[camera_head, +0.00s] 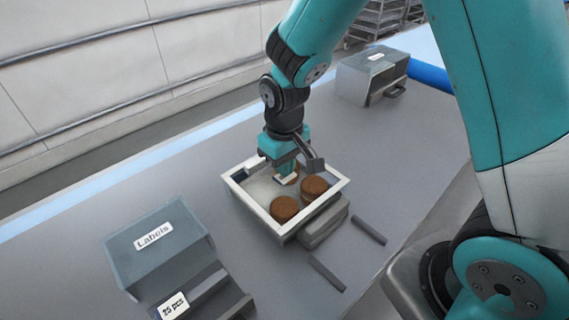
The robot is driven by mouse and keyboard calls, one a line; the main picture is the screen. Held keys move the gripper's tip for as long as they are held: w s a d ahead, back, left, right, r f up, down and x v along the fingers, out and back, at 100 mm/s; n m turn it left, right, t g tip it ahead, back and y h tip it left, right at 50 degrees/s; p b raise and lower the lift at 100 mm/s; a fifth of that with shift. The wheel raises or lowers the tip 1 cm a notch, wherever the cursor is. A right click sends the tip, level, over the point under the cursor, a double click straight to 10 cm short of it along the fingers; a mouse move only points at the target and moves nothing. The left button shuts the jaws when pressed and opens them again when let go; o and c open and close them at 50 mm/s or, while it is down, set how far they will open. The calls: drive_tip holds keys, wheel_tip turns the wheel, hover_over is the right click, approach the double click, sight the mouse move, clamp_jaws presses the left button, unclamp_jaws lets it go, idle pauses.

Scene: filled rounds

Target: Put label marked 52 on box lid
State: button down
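A white-rimmed open box (238,187) stands in the middle of the grey table, with several brown rounds (284,208) inside. I see no lid on it. My gripper (286,178) points down inside the box, over its far part, near a partly hidden round. A small pale piece shows at its fingertips; I cannot tell whether it is held. A grey dispenser marked "Labels" (153,236) stands at the front left. A white label on its front (173,305) reads "25 pcs". I see no label reading 52.
A second grey dispenser (372,76) stands at the back right, beside a blue roll (430,75). A grey block (325,222) sits against the box's near side. Two dark bars (327,274) lie on the table (100,215) in front.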

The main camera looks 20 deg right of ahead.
drive_tip(key=shift+f, duration=0.6)
idle(0.8)
drive_tip(key=shift+r, duration=0.1)
wheel_tip(320, 180, up, 8)
drive_tip(key=p, duration=0.6)
idle(0.4)
